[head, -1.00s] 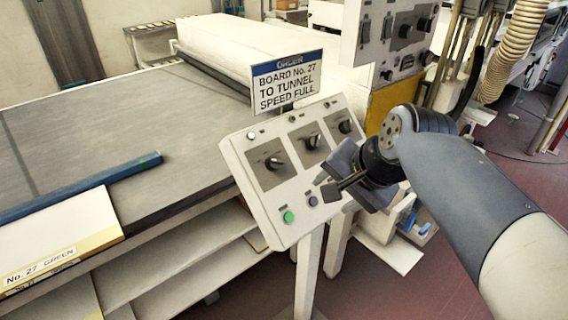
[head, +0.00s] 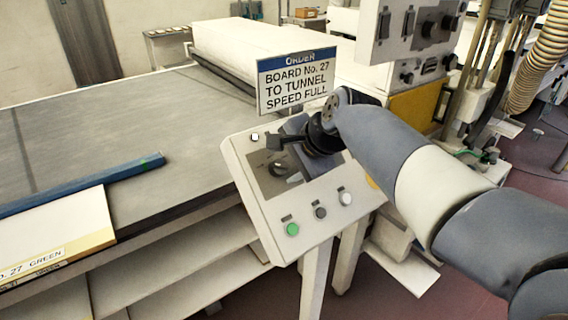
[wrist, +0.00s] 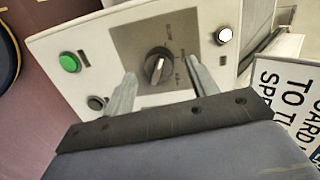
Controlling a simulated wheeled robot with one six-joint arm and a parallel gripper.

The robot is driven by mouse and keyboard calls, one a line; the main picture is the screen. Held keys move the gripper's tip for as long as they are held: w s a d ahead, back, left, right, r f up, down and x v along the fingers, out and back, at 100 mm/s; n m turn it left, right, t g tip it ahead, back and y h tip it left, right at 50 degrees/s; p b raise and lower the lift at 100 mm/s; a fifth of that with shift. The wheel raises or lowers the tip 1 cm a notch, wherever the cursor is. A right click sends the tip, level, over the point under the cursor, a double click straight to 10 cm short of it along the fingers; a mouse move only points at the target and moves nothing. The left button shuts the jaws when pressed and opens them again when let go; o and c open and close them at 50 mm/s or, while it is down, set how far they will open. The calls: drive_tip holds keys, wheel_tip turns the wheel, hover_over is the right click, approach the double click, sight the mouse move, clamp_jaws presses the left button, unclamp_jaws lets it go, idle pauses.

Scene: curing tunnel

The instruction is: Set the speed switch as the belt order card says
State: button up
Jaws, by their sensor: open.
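The order card (head: 293,83) above the panel reads "ORDER, BOARD No. 27 TO TUNNEL SPEED FULL". Below it is a tilted white control panel (head: 247,175) on a post. My gripper (head: 281,142) is open over the panel's upper part. In the wrist view, the knob (wrist: 157,66) appears between my two fingers, with no visible contact.
A green button (head: 292,229), a dark button (head: 320,212) and a white button (head: 345,198) line the panel's lower edge. A conveyor table (head: 120,120) lies left, with a board labelled "27 GREEN" (head: 60,240) and a blue bar (head: 85,187). Another switch box (head: 382,45) stands behind.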

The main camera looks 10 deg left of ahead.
drive_tip(key=shift+x, duration=0.85)
drive_tip(key=shift+c, duration=0.2)
drive_tip(key=c, duration=0.9)
